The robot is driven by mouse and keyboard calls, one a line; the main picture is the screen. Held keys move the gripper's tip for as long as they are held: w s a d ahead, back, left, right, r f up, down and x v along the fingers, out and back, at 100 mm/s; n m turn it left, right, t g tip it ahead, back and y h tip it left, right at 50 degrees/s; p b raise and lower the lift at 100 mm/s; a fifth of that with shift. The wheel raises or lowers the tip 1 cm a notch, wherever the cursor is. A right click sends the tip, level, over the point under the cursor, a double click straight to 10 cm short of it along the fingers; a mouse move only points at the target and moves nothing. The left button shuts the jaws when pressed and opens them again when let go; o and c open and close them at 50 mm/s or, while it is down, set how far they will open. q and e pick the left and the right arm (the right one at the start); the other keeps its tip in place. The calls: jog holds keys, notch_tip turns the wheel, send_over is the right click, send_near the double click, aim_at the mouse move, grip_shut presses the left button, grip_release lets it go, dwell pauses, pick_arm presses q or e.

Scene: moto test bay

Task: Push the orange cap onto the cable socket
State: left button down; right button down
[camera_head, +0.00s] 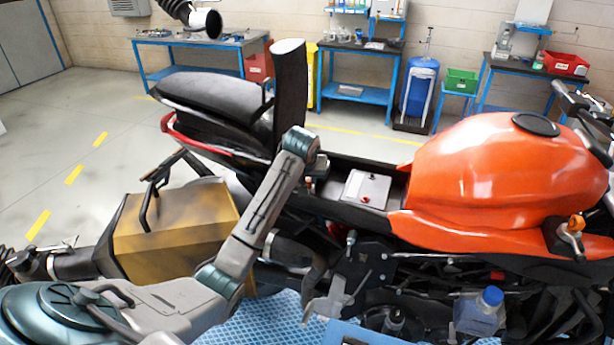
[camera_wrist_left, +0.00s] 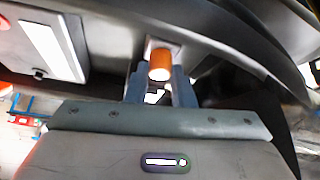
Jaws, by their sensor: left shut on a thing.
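The orange cap (camera_wrist_left: 160,65) shows in the left wrist view between the fingertips of my left gripper (camera_wrist_left: 160,80), which is shut on it. A pale piece shows just behind the cap; I cannot tell whether it is the cable socket or whether the cap touches it. In the head view my left gripper (camera_head: 311,186) reaches down into the motorcycle's open frame below the raised seat, left of the grey battery-like box (camera_head: 368,188). My right gripper is not in view.
The orange fuel tank (camera_head: 500,165) lies right of the opening. The raised seat (camera_head: 289,95) stands close behind my left wrist. Dark frame walls (camera_wrist_left: 245,45) curve closely around the fingers. A brown side case (camera_head: 170,230) sits left of my forearm. Workbenches stand at the back wall.

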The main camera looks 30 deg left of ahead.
pick_arm(q)
jog(key=shift+f, duration=0.15)
jog(key=c, duration=1.2)
grip_release()
jog(key=shift+o, duration=0.2)
jog(key=b+v, duration=0.3)
jog(key=v, duration=0.5)
jog(key=shift+p+v, duration=0.35)
jog(key=shift+v, duration=0.5)
jog(key=shift+s+d+r, duration=0.1)
jog(key=shift+s+r, duration=0.25)
jog(key=shift+r, duration=0.25)
jog(key=shift+w+f, duration=0.1)
